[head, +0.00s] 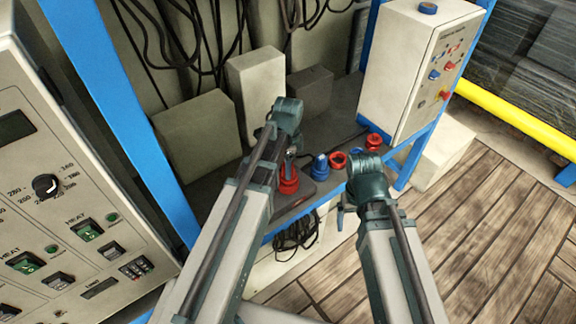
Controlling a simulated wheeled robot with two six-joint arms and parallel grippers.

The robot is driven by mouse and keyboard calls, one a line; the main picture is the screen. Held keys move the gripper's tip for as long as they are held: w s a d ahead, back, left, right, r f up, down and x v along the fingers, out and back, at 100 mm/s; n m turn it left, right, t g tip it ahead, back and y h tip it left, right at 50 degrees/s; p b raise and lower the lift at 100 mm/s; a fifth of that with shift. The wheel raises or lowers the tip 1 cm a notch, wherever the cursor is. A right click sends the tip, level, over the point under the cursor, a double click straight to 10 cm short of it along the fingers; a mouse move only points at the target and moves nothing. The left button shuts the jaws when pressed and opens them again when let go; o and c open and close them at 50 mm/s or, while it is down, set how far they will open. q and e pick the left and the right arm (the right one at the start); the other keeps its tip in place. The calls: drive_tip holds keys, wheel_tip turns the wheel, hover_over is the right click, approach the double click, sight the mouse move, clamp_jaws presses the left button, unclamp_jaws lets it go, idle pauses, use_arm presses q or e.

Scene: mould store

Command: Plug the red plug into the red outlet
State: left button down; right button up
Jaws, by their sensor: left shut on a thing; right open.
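A red plug (289,182) stands upright at the shelf's front, below my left gripper (291,160). My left gripper is shut on it; my arm hides part of the hold. A red round fitting with an open face (338,160) sits further right, and another red fitting (374,140) is near the white box. I cannot tell for certain which is the red outlet. My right gripper (344,210) is open and empty, in front of the shelf edge; its forearm hides part of what lies behind.
A blue fitting (320,167) stands between the red plug and the open red fitting. A white control box (405,70) stands at the right end of the shelf (340,105). Pale blocks (200,130) stand behind. Coiled black cable (297,236) hangs below. Blue posts (125,110) flank the shelf.

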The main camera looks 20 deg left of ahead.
use_arm(q)
drive_tip(key=shift+f+b, duration=0.5)
drive_tip(key=shift+f, duration=0.1)
drive_tip(key=shift+c, duration=1.1)
unclamp_jaws()
drive_tip(key=shift+o, duration=0.2)
drive_tip(key=shift+o, duration=0.9)
drive_tip(key=shift+r, duration=0.15)
wheel_tip(320, 180, up, 7)
drive_tip(key=p, duration=0.7)
drive_tip(key=shift+r+p, duration=0.2)
drive_tip(key=shift+p, duration=0.15)
